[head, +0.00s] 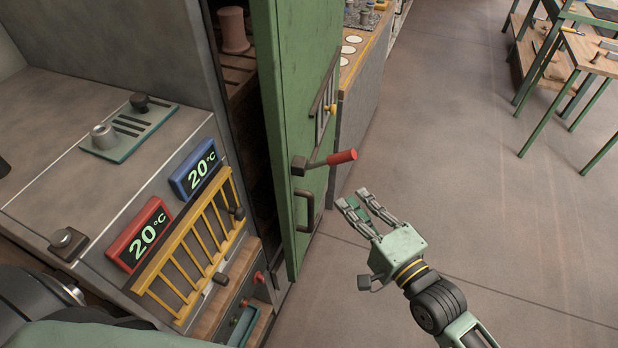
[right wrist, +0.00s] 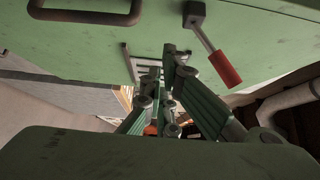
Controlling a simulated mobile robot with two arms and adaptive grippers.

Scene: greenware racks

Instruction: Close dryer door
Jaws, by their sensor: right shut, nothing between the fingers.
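The dryer door (head: 287,110) is a tall green panel in the head view. It stands open, and the dark dryer inside (head: 240,130) shows behind it on the left. A lever with a red grip (head: 342,157) and a dark bar handle (head: 306,212) are on its face. My right gripper (head: 358,200) is to the right of the handle, in front of the door face and apart from it. Its fingers are shut and empty. The right wrist view shows the green door face (right wrist: 90,30), the bar handle (right wrist: 85,12) and the red lever grip (right wrist: 224,68). My left gripper is not in view.
A control cabinet (head: 60,150) with two 20 °C displays (head: 195,170) and a yellow rail (head: 190,250) stands left of the door. A bench (head: 362,80) is behind the door. Green-legged tables (head: 575,65) are far right. The floor (head: 480,150) between is clear.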

